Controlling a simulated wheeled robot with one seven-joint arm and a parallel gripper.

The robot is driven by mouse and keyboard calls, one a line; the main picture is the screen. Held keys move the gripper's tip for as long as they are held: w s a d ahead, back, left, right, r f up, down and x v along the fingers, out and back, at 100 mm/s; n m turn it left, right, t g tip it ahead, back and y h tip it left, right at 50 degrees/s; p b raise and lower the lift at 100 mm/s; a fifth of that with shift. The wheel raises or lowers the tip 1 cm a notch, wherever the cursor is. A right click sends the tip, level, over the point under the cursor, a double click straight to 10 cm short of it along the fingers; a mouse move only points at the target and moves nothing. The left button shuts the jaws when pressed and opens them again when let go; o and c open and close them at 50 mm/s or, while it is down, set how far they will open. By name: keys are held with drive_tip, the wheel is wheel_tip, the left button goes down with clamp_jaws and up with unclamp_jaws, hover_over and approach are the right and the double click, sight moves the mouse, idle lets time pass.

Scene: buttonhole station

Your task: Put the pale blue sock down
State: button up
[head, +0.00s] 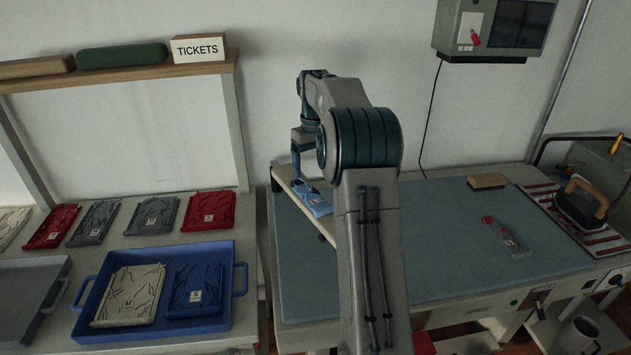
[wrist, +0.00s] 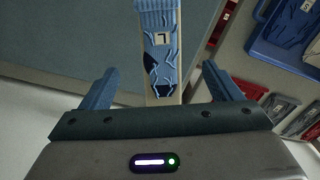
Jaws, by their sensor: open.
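The pale blue sock (head: 319,206), marked with an L label and dark patches, lies along a narrow pale board (head: 290,180) on the worktable. The sock also shows in the wrist view (wrist: 158,62), at the top middle. My gripper (wrist: 159,72) is open, with one blue finger on each side of the sock and clear gaps between. In the head view my gripper (head: 306,172) is at the board, close to the sock. My arm hides part of the board.
A blue tray (head: 85,311) with cream and navy folded knits stands at left. Several folded knits lie behind it.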

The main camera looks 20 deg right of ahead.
drive_tip(key=s+a+r+t, duration=0.2)
drive_tip(key=s+a+r, duration=0.6)
drive_tip(key=s+a, duration=0.4)
drive_tip(key=s+a+f, duration=0.2)
drive_tip(key=s, duration=0.5)
drive_tip(key=s+a+f+t, duration=0.1)
drive_tip(key=s+a+f, duration=0.1)
drive_tip(key=s, duration=0.6)
drive_tip(key=s+a+f+m, duration=0.1)
drive_tip(key=s+a+f, duration=0.1)
drive_tip(key=s, duration=0.5)
drive_tip(key=shift+s+f+t, duration=0.3)
drive_tip(key=shift+f+t, duration=0.1)
